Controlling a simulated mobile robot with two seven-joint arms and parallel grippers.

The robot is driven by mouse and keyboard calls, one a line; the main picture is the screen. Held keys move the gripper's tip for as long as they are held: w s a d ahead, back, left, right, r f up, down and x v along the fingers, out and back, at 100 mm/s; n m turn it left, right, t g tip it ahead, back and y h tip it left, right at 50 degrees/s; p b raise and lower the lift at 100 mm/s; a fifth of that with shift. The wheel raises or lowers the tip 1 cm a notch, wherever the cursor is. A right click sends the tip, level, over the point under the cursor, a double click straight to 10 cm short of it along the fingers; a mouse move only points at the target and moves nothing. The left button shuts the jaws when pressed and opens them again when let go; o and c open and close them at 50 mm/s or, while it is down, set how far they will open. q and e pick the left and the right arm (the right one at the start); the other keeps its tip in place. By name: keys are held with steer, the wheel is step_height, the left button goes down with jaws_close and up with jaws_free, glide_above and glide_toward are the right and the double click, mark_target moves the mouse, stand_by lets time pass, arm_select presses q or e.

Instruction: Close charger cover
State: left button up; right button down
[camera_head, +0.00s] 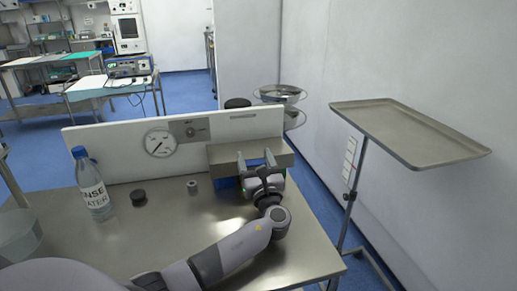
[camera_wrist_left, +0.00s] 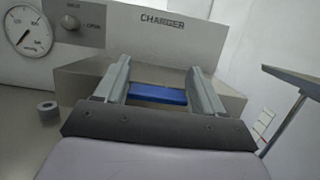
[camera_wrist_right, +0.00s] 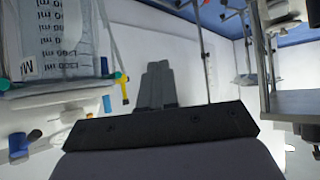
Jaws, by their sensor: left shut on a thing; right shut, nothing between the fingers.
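The charger (camera_head: 222,156) is a beige-grey box on the front of the white panel, with blue at its lower front. In the left wrist view the charger (camera_wrist_left: 82,82) shows under the word CHARGER, and a blue part (camera_wrist_left: 158,93) shows between my fingers. My left gripper (camera_head: 256,158) is at the charger's front, its fingers wide apart and shut on what seems to be the charger cover. The exact contact is hidden, and I cannot tell the cover's angle. My right gripper (camera_wrist_right: 158,66) is shut and empty, away from the charger.
On the metal table (camera_head: 170,235) stand a rinse water bottle (camera_head: 93,190), a black cap (camera_head: 138,197) and a small grey cylinder (camera_head: 192,186). The panel (camera_head: 105,150) carries a gauge (camera_head: 159,143) and a knob. A tray stand (camera_head: 410,130) is at the right.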

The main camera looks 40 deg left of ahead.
arm_select(q)
steer(key=shift+d+f, duration=0.2)
steer(key=shift+f, duration=0.4)
steer(key=o, duration=1.4)
steer(key=shift+s, duration=0.1)
steer(key=shift+r, duration=0.15)
steer(key=shift+a, duration=0.1)
steer(key=shift+s+d, duration=0.2)
steer(key=shift+d, duration=0.05)
steer(key=p+v, duration=0.2)
steer(key=v, duration=0.4)
steer(key=shift+s+d, duration=0.15)
steer(key=shift+d, duration=0.05)
